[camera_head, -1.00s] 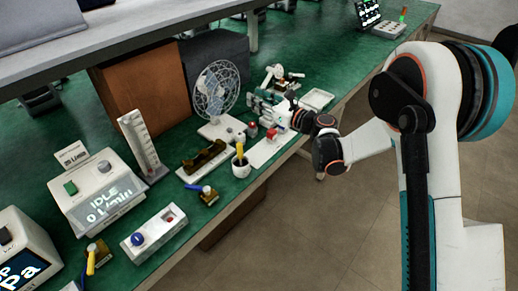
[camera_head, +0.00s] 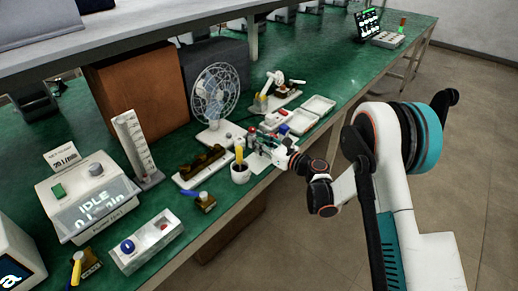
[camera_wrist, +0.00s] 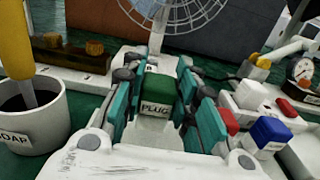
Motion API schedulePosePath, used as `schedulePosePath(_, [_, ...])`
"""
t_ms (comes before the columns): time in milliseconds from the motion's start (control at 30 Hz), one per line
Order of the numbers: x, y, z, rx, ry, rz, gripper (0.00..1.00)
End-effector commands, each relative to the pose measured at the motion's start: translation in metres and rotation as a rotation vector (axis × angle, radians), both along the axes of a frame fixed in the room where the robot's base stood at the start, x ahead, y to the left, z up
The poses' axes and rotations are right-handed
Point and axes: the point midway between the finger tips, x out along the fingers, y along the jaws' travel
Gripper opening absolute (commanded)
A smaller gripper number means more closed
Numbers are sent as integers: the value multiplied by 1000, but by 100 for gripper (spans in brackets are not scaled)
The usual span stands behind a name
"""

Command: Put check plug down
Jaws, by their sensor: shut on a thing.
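The check plug (camera_wrist: 158,88) is a green block with a white front label reading "PLUG". It sits between the teal fingers of my gripper (camera_wrist: 160,92) in the wrist view, and my gripper is shut on it. In the head view my gripper (camera_head: 262,143) is low over the bench edge, just right of a white cup (camera_head: 240,176). The plug is hard to make out there. I cannot tell whether its underside touches a surface.
The cup holds a yellow-handled tool and stands close on the left. A fan (camera_head: 214,90) and a brown-topped rack (camera_head: 203,166) stand behind and left. In the wrist view, a blue block (camera_wrist: 270,132) and a red block (camera_wrist: 226,120) are close on the right. White trays (camera_head: 318,104) lie farther back.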

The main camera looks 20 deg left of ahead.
Motion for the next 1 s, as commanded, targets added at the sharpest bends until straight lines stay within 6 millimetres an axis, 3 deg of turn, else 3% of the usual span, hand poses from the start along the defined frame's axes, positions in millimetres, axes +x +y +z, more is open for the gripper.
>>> schedulePosePath(33, [0,0,-12,0,0,0,2])
schedulePosePath(133, [0,0,-24,0,0,0,2])
schedulePosePath(533, [0,0,-27,0,0,0,2])
schedulePosePath(567, [0,0,-27,0,0,0,34])
schedulePosePath(633, [0,0,-27,0,0,0,47])
schedulePosePath(1000, [0,0,-24,0,0,0,47])
